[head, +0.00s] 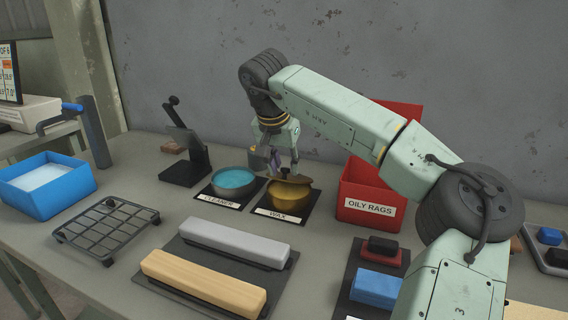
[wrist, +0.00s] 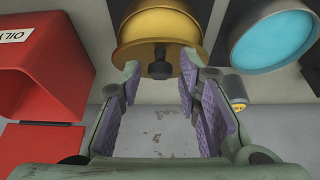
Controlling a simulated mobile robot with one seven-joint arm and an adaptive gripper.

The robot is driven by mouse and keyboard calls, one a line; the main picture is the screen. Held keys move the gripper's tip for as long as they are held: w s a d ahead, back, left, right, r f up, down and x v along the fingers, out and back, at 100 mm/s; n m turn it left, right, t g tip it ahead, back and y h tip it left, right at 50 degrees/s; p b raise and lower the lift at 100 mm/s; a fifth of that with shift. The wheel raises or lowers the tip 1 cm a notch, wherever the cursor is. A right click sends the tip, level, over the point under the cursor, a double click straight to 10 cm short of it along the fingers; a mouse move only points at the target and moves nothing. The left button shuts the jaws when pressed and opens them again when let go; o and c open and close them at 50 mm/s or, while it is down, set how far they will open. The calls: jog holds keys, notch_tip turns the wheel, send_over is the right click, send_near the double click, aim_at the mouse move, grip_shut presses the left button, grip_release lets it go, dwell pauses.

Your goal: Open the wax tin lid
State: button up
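The gold wax tin (head: 279,204) stands on a dark mat behind a "WAX" label. Its brownish lid (head: 297,182) is at the tin's top, toward the back; I cannot tell how far it is raised. In the wrist view the gold tin (wrist: 158,22) is at the top, with a dark knob (wrist: 160,68) sticking out toward my gripper. My gripper (head: 279,165) is above and behind the tin. In the wrist view my gripper (wrist: 160,78) is open, its purple pads on either side of the knob with clear gaps. It holds nothing.
The cleaner tin (head: 233,182) with blue contents stands close on the left. The red oily rags bin (head: 368,190) stands close on the right. A small yellow-ended object (wrist: 236,92) lies beside my gripper. A grey wall rises behind; grey and wooden blocks lie in front.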

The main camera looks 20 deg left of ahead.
grip_shut()
dwell(0.5)
jog(key=shift+r, duration=0.1)
